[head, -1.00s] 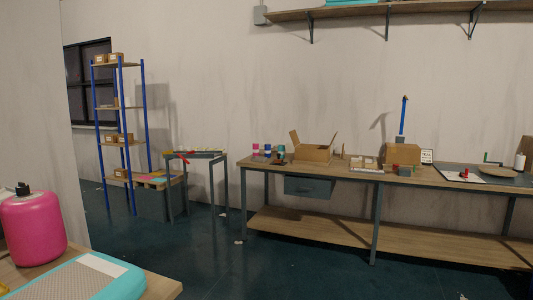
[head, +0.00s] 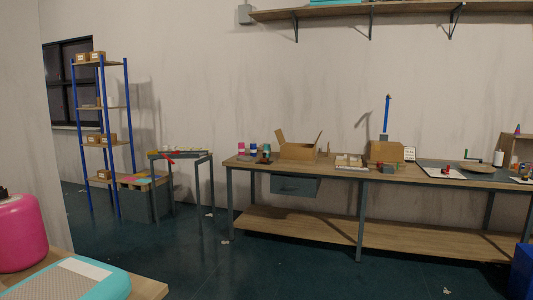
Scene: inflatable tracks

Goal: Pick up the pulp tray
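I cannot pick out a pulp tray with certainty. A small, pale, low tray-like thing (head: 349,161) lies on the long workbench (head: 235,163), between an open cardboard box (head: 298,152) and a closed brown box (head: 386,151). It is too small in the head view to tell what it is. Neither of my grippers shows in the head view.
A pink canister (head: 20,235) and a teal-edged pad (head: 75,281) are close on a wooden table at lower left. A blue-post shelf (head: 103,107) and a small metal stand (head: 197,185) are further back. Dark floor (head: 200,265) lies open before the workbench. A blue object (head: 521,272) stands at lower right.

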